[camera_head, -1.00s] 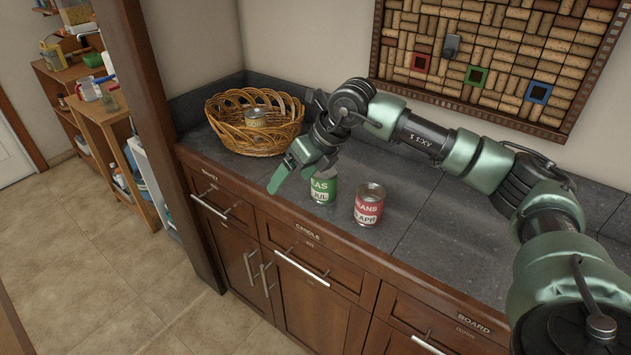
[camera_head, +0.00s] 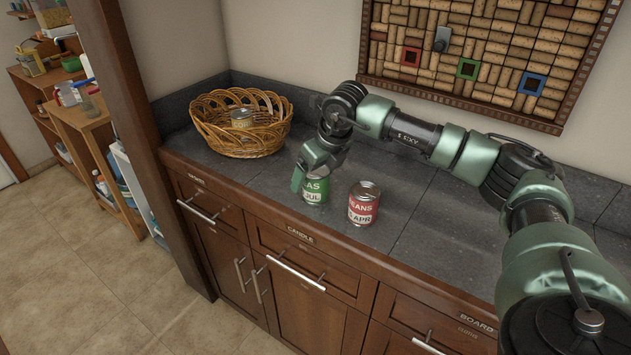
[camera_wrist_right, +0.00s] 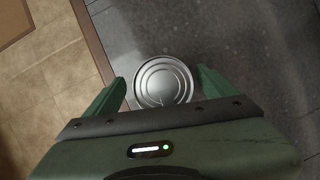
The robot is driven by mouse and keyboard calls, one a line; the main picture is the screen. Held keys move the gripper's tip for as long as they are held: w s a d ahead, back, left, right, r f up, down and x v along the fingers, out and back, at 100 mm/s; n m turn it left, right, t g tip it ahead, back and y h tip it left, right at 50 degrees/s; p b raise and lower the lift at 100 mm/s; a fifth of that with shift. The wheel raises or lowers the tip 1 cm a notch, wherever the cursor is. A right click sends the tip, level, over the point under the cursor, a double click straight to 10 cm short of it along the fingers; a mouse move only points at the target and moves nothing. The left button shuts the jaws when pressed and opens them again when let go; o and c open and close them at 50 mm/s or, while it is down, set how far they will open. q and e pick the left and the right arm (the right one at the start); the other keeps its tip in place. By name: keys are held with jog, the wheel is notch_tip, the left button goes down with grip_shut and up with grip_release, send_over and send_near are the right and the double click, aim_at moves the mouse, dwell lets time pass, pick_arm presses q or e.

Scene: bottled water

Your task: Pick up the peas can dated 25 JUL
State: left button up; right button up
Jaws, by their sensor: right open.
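The green can (camera_head: 316,191) stands upright on the dark counter; its visible label reads "AS" and "JUL", with the left part hidden behind a finger of my right gripper (camera_head: 306,178). In the right wrist view the can's round metal lid (camera_wrist_right: 163,82) lies between the two green fingers of the open gripper (camera_wrist_right: 160,92). The fingers flank the can; I cannot tell whether they touch it. A red can (camera_head: 363,204) with "EANS" and "APR" showing stands just right of the green can. My left gripper is not in view.
A wicker basket (camera_head: 217,141) with a can (camera_head: 242,119) inside stands at the counter's left. The counter (camera_head: 425,215) is clear right of the red can. Its front edge is close to the cans. A corkboard (camera_head: 470,45) hangs on the wall behind.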

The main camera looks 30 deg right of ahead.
jog(key=x, duration=0.3)
jog(key=shift+d+f+p, duration=0.15)
jog(key=shift+d+p, duration=0.05)
jog(key=shift+p, duration=0.2)
jog(key=shift+w+f, duration=0.15)
jog(key=c, duration=1.8)
